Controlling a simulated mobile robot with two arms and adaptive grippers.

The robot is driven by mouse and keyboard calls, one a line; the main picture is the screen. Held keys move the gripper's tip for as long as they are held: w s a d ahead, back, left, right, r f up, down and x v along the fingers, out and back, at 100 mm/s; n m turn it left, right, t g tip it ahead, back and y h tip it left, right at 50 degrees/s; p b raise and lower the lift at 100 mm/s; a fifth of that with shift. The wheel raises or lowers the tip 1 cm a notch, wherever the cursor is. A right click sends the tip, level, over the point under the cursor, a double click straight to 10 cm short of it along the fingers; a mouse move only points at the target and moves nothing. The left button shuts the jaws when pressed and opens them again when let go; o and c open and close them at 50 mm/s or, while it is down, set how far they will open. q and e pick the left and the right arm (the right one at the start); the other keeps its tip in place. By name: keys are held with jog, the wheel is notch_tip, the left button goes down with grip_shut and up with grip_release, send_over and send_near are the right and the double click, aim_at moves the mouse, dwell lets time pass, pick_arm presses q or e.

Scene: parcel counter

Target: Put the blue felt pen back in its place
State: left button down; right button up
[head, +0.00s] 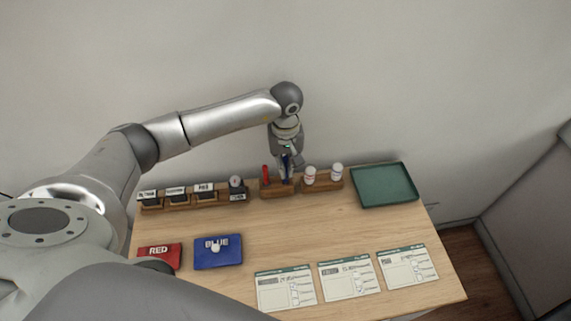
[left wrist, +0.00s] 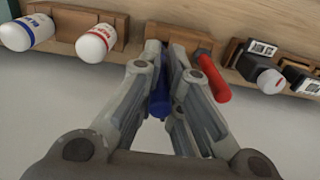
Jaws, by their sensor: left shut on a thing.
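The blue felt pen (head: 286,166) is upright between the fingers of my left gripper (head: 286,173), at the wooden pen holder (head: 279,192) along the back of the counter. In the left wrist view the blue pen (left wrist: 161,98) shows between the two fingers (left wrist: 172,75), which are shut on it. Its far end is at the holder block (left wrist: 180,36), but the fingers hide whether it sits in a slot. A red pen (head: 265,174) stands in the same holder, just left of the blue pen. My right gripper is not in view.
Two white bottles (head: 310,176) stand in a wooden rack to the right. A green tray (head: 385,202) lies at the back right. Stamps (head: 178,196) line the back left. Red (head: 160,256) and blue (head: 218,262) pads and several forms (head: 348,280) lie in front. The middle is clear.

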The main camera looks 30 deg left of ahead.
aim_at(285, 157)
pick_arm(q)
jog(key=shift+f+b, duration=0.95)
jog(key=shift+f, duration=0.1)
jog(key=c, duration=1.8)
grip_release()
jog(key=shift+r+p, duration=1.25)
jog(key=shift+r, duration=1.35)
jog(key=shift+o, duration=0.4)
